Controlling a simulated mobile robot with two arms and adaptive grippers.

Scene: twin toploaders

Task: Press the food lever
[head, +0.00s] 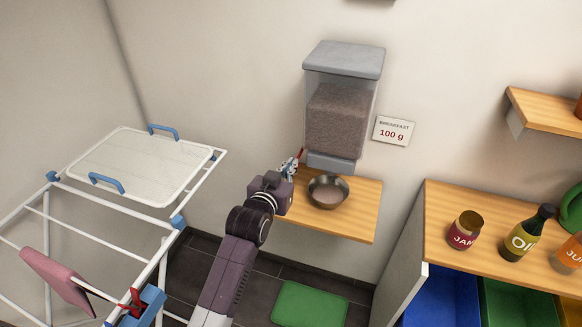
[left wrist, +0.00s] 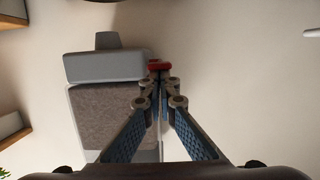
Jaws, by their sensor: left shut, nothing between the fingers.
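The food dispenser (head: 340,115) hangs on the wall, a clear hopper of brown food with a grey lid and grey base. It also shows in the left wrist view (left wrist: 110,112), upside down. A small red part, which looks like the food lever (left wrist: 159,65), is beside the dispenser's grey base, right at my fingertips. My left gripper (head: 294,163) is shut and empty, beside the dispenser's lower left side. It also shows in the left wrist view (left wrist: 159,82). I cannot tell whether the fingertips touch the red part. A metal bowl (head: 328,192) stands below the dispenser. My right gripper is not in view.
The bowl stands on a wooden shelf (head: 351,225). A card reading "BREAKFAST 100 g" (head: 393,131) is on the wall. A drying rack (head: 200,185) stands at left. A cabinet (head: 435,228) with jars and bottles is at right. A green mat (head: 310,305) lies on the floor.

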